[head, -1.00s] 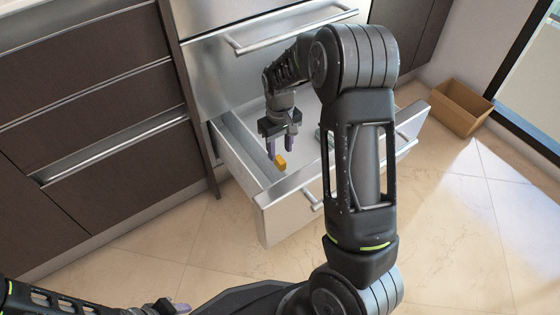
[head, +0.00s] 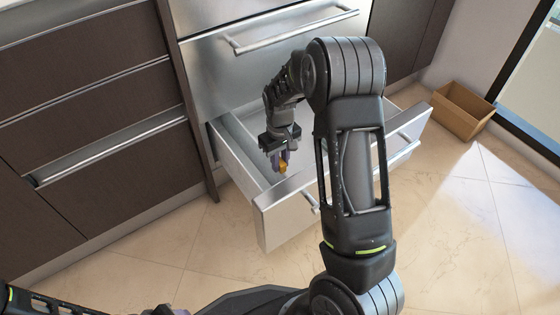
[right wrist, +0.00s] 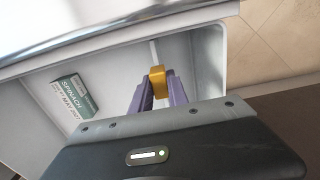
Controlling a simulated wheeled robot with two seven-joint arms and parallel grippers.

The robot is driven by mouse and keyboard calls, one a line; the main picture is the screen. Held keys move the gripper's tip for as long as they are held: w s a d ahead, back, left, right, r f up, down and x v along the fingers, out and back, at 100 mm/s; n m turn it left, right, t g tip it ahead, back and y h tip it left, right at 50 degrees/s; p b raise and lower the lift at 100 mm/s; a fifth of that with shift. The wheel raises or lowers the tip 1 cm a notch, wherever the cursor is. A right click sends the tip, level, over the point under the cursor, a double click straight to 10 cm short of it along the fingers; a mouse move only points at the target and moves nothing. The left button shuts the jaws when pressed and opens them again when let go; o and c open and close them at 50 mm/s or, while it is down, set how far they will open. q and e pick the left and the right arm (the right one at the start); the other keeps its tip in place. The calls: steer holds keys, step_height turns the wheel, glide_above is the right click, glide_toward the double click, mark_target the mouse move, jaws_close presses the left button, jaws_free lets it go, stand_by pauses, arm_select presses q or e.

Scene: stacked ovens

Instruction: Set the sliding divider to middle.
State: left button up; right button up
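The sliding divider shows only in part: its yellow tab (head: 283,167) is near the drawer's front wall, towards the left end in the head view. My right gripper (head: 281,160) reaches down into the open drawer (head: 268,203), with its purple fingertips at the tab. In the right wrist view the yellow tab (right wrist: 158,80) sits between the two fingers and fills the gap, so the gripper looks shut on it. A thin pale panel edge (right wrist: 153,50) runs behind the tab. My left gripper (head: 172,311) is at the bottom edge, mostly cut off.
A green and white spinach box (right wrist: 75,92) lies in the drawer on the left of the right wrist view. A closed oven drawer with a bar handle (head: 290,35) is above. An open cardboard box (head: 460,110) stands on the floor at right. My right arm hides much of the drawer.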

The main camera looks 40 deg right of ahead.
jaws_close()
stand_by(0.9)
